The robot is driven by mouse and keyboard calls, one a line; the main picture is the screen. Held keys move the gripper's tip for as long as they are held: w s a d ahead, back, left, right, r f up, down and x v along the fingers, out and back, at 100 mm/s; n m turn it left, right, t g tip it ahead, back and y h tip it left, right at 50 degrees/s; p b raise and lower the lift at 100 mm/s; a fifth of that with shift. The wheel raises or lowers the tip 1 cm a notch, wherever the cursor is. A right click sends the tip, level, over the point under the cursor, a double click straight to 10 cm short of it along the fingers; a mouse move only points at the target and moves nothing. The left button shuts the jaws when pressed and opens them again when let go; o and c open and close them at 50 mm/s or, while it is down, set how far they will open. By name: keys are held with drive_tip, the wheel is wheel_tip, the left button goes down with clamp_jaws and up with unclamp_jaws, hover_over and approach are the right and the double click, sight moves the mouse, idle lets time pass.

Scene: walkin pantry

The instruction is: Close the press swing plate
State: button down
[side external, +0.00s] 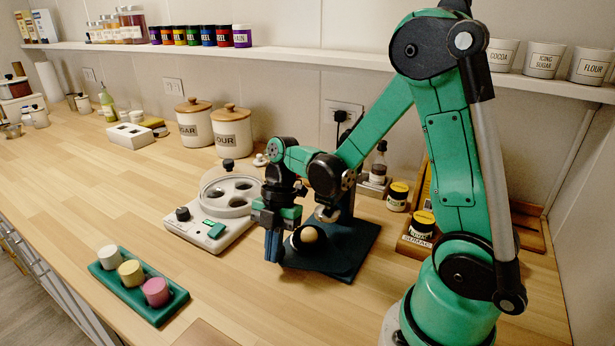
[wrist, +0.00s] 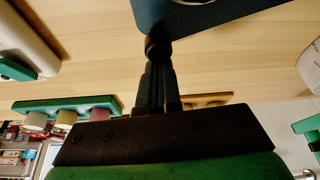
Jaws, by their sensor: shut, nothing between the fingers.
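The press has a dark blue base plate (side external: 335,262) and a dark upright at its back. A pale tan ball (side external: 308,234) sits at a dark round part on the base. A metallic rounded part (side external: 327,214) shows above and behind the ball; I cannot tell if it is the swing plate. My gripper (side external: 274,246) is shut and empty, pointing down at the left edge of the press. In the wrist view the shut fingers (wrist: 158,75) point toward the press base (wrist: 225,12). A dark round knob (wrist: 158,47) shows at their tips; contact is unclear.
A white device with a round holed top and green button (side external: 215,231) stands left of the press. A green tray (side external: 171,309) with three coloured cylinders lies front left. Canisters (side external: 232,131) stand behind. Jars (side external: 397,196) stand on the right. The counter front is mostly clear.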

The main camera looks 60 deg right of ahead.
drive_tip(key=shift+w+d+m, duration=0.25)
drive_tip(key=shift+d+m, duration=0.25)
drive_tip(key=shift+w+d, duration=0.25)
drive_tip(key=shift+d, duration=0.4)
drive_tip(key=shift+w+d+m+t, duration=0.15)
drive_tip(key=shift+d+m+t, duration=0.25)
drive_tip(key=shift+d+m, duration=0.3)
drive_tip(key=shift+d, duration=0.15)
